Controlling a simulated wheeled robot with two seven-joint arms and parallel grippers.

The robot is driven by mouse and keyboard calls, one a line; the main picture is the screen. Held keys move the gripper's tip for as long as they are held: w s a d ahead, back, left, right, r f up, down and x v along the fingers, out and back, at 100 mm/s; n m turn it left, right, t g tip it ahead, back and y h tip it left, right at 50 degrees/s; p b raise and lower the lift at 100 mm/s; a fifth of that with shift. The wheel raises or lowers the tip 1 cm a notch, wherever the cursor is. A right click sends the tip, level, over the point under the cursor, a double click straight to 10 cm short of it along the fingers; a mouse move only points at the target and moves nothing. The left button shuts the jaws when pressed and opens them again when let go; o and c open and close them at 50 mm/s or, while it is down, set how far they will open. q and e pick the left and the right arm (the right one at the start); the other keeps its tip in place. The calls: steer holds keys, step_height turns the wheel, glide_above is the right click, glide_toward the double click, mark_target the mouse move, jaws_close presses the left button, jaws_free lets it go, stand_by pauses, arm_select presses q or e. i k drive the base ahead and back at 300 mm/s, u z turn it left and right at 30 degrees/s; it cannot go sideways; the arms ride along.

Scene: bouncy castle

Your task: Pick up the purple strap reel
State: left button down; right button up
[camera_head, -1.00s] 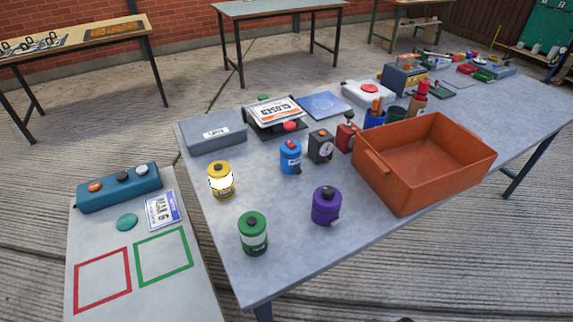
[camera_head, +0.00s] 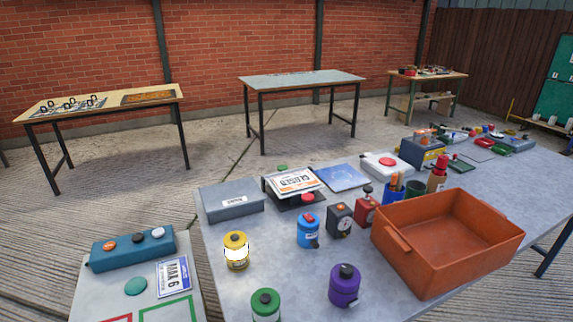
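The purple strap reel (camera_head: 344,287) stands upright on the grey table (camera_head: 300,285) near its front edge. It is a short purple cylinder with a dark knob on top and a dark tab low on its right side. The orange bin (camera_head: 448,236) is to its right and the green reel (camera_head: 265,305) to its left, cut by the bottom edge of the picture. A blue reel (camera_head: 308,231) and a yellow reel (camera_head: 236,250) stand farther back. Neither of my grippers shows in the head view.
A dark box with a dial (camera_head: 340,219) and a red one (camera_head: 366,211) stand behind the purple reel. A grey case (camera_head: 231,200) and a sign (camera_head: 294,182) lie at the back. A lower side table with a teal button box (camera_head: 133,248) is at left. Bare tabletop surrounds the purple reel.

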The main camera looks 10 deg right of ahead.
mark_target(342, 292)
steer(key=k, duration=0.5)
steer(key=z, duration=1.45)
steer(key=i, duration=0.95)
steer(key=u, duration=1.95)
